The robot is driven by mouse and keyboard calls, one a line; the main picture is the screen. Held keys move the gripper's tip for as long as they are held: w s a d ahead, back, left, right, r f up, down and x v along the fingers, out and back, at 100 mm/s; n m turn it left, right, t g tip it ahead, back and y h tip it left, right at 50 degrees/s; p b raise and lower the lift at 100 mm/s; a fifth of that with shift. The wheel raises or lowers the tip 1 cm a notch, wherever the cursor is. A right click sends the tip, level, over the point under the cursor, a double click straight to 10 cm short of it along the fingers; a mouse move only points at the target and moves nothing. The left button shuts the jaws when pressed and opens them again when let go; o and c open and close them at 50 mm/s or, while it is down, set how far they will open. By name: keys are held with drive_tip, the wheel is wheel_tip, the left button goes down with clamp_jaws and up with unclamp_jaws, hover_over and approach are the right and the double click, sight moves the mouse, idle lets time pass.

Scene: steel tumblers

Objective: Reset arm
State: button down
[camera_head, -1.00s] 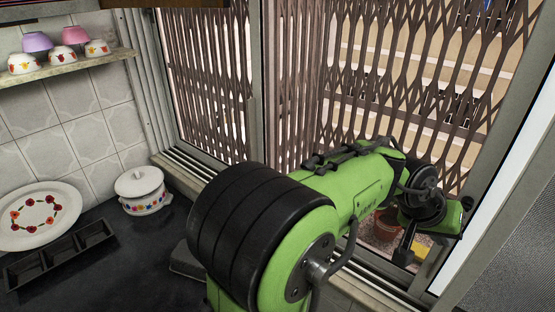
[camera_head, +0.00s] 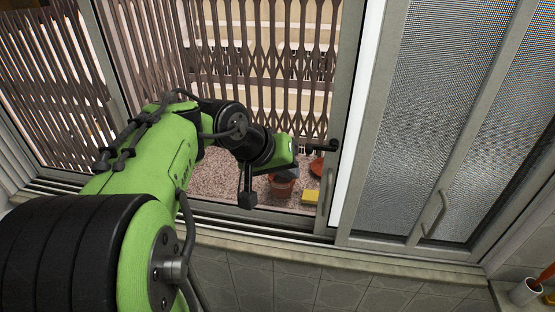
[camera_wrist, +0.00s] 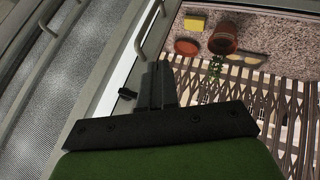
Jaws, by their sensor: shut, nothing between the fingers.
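My green and black arm reaches across the left half of the head view, in front of the sliding window. My gripper (camera_head: 322,147) is at the arm's far end, held in the air near the window's pale frame edge. In the wrist view my gripper (camera_wrist: 160,76) has its dark fingers together with nothing between them. No tumblers show in either view.
A window frame (camera_head: 347,110) and a mesh panel (camera_head: 440,90) with a handle (camera_head: 434,215) are to the right. A brown lattice grille (camera_head: 265,45) is behind the arm. A terracotta pot (camera_wrist: 223,40) and a yellow block (camera_wrist: 195,22) sit on the speckled ledge outside.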

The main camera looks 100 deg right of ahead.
drive_tip(key=w+a+n+t+h, duration=0.1)
drive_tip(key=w+n+t+h, duration=0.45)
drive_tip(key=w, duration=1.85)
drive_tip(key=w+a+f+n+t+y, duration=0.1)
drive_tip(key=w+a+n+t+y, duration=0.35)
drive_tip(key=w+a+n, duration=0.4)
drive_tip(key=w+a+f+n+t+y, duration=0.1)
drive_tip(key=a+n, duration=0.3)
drive_tip(key=a, duration=0.7)
drive_tip(key=w+a+f+n+t+y, duration=0.1)
drive_tip(key=w+a+f+n+y, duration=0.2)
drive_tip(key=a, duration=0.8)
drive_tip(key=shift+n+t+y, duration=0.3)
drive_tip(key=shift+n+t, duration=0.1)
drive_tip(key=shift+n, duration=0.1)
drive_tip(key=shift+a, duration=0.1)
